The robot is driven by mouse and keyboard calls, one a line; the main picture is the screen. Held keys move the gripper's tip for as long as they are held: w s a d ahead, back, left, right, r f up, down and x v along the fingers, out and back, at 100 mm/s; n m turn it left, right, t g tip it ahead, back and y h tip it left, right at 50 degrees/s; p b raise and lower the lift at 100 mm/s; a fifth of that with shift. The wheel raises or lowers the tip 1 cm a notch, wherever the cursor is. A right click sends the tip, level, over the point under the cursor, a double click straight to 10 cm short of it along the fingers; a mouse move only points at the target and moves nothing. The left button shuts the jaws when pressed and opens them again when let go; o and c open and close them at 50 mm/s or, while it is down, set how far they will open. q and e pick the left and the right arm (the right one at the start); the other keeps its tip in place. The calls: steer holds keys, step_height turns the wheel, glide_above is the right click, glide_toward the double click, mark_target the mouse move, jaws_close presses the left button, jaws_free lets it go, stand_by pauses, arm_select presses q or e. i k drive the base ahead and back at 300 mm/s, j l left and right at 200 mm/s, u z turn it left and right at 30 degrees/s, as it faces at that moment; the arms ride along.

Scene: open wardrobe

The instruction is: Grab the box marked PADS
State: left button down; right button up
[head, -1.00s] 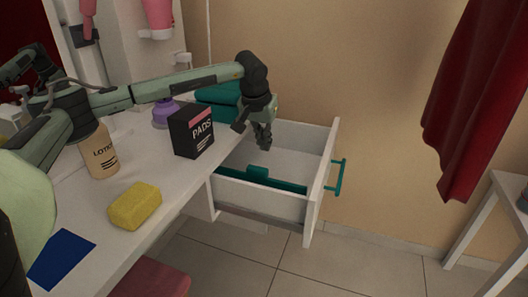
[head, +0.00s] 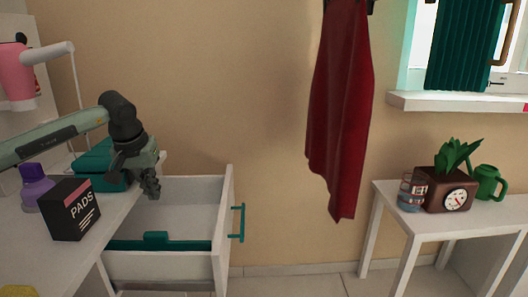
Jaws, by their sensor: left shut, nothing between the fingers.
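The box marked PADS (head: 72,210) is black with a pink band and white letters. It stands upright on the white counter at the left of the head view. My right gripper is not in view.
The white drawer with a teal handle (head: 238,223) juts out. A red cloth (head: 342,110) hangs on the wall. A side table (head: 405,218) holds a plant pot (head: 447,188) and a green watering can (head: 488,182).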

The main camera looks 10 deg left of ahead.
mark_target(68, 210)
steer(key=k+l, duration=0.15)
steer(key=l, duration=0.15)
steer(key=k+l, duration=0.1)
steer(key=l, duration=0.25)
steer(key=k+l, duration=0.15)
steer(key=l, duration=0.15)
steer(key=k+l, duration=0.1)
steer(key=l, duration=0.25)
